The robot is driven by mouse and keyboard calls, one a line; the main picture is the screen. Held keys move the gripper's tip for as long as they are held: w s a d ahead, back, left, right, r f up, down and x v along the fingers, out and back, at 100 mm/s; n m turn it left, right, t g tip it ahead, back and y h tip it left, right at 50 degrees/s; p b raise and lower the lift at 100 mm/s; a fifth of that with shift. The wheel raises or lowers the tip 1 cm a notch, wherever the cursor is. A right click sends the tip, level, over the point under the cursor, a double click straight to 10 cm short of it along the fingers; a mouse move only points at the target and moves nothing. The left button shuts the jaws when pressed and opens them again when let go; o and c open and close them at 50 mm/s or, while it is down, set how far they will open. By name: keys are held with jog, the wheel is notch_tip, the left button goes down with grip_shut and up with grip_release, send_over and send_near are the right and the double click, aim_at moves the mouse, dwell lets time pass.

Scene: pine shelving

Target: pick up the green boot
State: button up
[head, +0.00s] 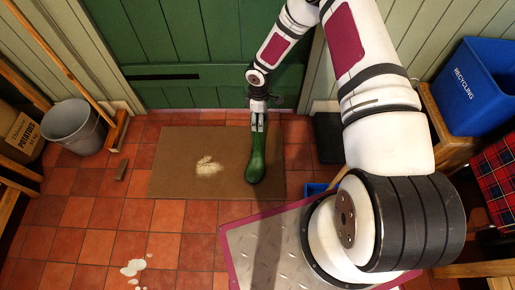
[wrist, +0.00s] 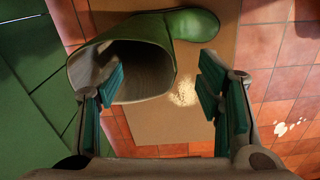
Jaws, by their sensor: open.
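The green boot (head: 256,165) stands on the brown doormat near the green door, its toe toward me. In the wrist view the boot (wrist: 190,24) shows its wide open top and pale lining, with the toe pointing right. My gripper (head: 258,122) is right at the boot's top, pointing down. In the wrist view my gripper (wrist: 162,88) is open with nothing held. Its left finger overlaps the boot's opening and its right finger is to the right of the boot shaft. I cannot tell whether either finger touches the boot.
The doormat (head: 185,170) carries a pale spill (head: 208,167). A blue recycling bin (head: 478,87) stands at right. White puddles (head: 133,267) lie on the tiles. The green door (head: 200,55) is close behind the boot.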

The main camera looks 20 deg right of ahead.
jog(key=f, duration=0.1)
jog(key=f+b, duration=0.1)
jog(key=f, duration=0.1)
jog(key=f+b, duration=0.1)
jog(key=f, duration=0.1)
jog(key=shift+w+a, duration=0.15)
jog(key=shift+a, duration=0.1)
grip_shut()
